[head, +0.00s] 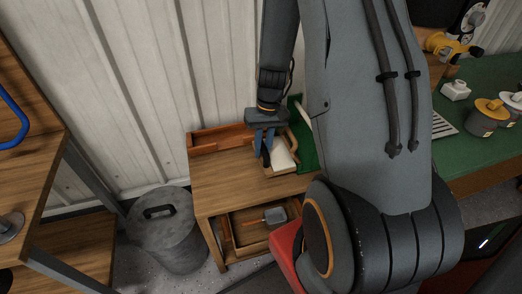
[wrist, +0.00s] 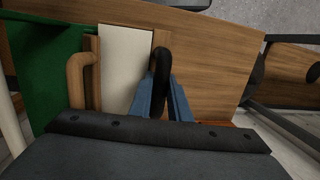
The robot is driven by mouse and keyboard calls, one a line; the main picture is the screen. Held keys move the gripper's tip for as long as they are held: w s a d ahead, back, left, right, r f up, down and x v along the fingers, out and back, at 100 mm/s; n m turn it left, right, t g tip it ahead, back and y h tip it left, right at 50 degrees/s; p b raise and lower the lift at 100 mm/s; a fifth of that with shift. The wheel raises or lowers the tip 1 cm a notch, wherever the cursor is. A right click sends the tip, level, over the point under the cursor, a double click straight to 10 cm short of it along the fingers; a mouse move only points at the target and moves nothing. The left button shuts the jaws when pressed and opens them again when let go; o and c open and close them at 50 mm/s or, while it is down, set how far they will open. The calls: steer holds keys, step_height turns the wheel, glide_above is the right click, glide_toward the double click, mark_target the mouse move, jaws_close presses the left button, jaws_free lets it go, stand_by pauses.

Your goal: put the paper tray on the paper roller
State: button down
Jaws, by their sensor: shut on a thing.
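A shallow wooden tray with a pale paper-like surface (head: 281,157), which I take for the paper tray, is at the right part of the small wooden table. It also shows in the wrist view (wrist: 124,62), with a curved wooden handle at its left side and a dark curved handle at its right. My gripper (head: 263,150) has blue fingers and is shut on the dark handle; the fingers also show in the wrist view (wrist: 163,95). I cannot tell whether the tray touches the tabletop. I cannot clearly identify the paper roller; my arm hides part of the scene.
The small wooden table (head: 225,185) has bare top at left and an orange-brown wooden box (head: 220,138) along its back. A green panel (wrist: 42,70) is beside the tray. A grey lidded bin (head: 168,235) stands left. A green-topped bench (head: 500,145) with jars is right.

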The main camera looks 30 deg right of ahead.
steer(key=shift+w+d, duration=0.2)
steer(key=shift+w, duration=0.65)
steer(key=shift+f+p, duration=0.35)
steer(key=shift+f, duration=1.45)
steer(key=shift+f, duration=0.15)
steer(key=c, duration=1.7)
jaws_free()
steer(key=shift+o, duration=0.2)
step_height(320, 180, up, 12)
steer(key=w+d+b, duration=0.1)
steer(key=d, duration=0.1)
steer(key=s+a+r+n+h, duration=0.1)
steer(key=s+a+r, duration=0.3)
steer(key=s+a, duration=0.2)
steer(key=s+a+r+n+t, duration=0.1)
steer(key=s+a+r, duration=0.4)
steer(key=s, duration=0.4)
steer(key=shift+a+h, duration=0.4)
steer(key=shift+a, duration=0.45)
